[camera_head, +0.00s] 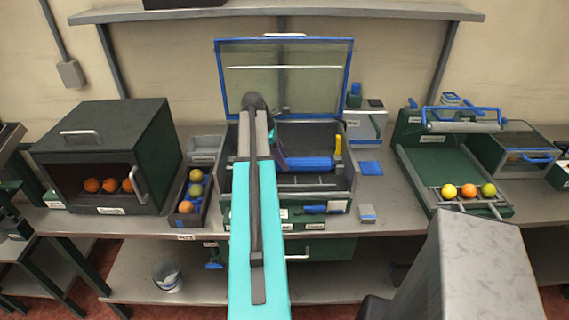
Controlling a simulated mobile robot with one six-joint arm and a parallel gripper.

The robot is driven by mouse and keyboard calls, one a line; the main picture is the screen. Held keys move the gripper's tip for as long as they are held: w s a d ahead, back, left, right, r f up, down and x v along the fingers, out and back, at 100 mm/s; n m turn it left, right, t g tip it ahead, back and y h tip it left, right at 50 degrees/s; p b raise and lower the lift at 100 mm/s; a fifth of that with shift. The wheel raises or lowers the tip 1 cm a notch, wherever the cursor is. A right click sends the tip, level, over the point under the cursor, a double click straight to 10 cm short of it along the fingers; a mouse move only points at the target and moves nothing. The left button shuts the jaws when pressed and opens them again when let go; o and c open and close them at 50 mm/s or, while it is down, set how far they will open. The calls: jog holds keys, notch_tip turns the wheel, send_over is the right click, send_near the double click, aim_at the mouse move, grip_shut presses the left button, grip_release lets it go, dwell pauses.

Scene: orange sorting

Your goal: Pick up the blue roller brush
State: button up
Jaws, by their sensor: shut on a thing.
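A blue roller-like piece (308,163) lies level inside the open box (345,180) with the raised glass lid, just right of my arm. Its left end runs up to my arm, and I cannot tell how far it continues behind it. I take it to be the blue roller brush. My turquoise and grey arm reaches up the middle of the picture to a dark round joint in front of the lid. My gripper and its fingertips are hidden behind the arm, so its contact with the roller does not show.
The blue-framed lid (285,75) stands open behind my arm. A yellow upright piece (338,145) is at the box's right side. A dark green cabinet (105,150) with oranges is at left, beside a narrow fruit tray (205,210). A green ramp (440,172) holds fruit at right.

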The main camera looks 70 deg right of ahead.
aim_at(288, 161)
jog(key=shift+r, duration=0.1)
jog(key=shift+r+b, duration=0.75)
jog(key=shift+r, duration=0.8)
jog(key=shift+s+a+r, duration=0.1)
jog(key=shift+s+a, duration=0.05)
jog(key=shift+a, duration=0.15)
jog(key=s+a+b, duration=0.1)
jog(key=s+a, duration=0.2)
jog(key=a, duration=0.5)
jog(key=s+a+b, duration=0.2)
jog(key=s+a, duration=0.1)
jog(key=a, duration=0.5)
jog(key=shift+s+a, duration=0.1)
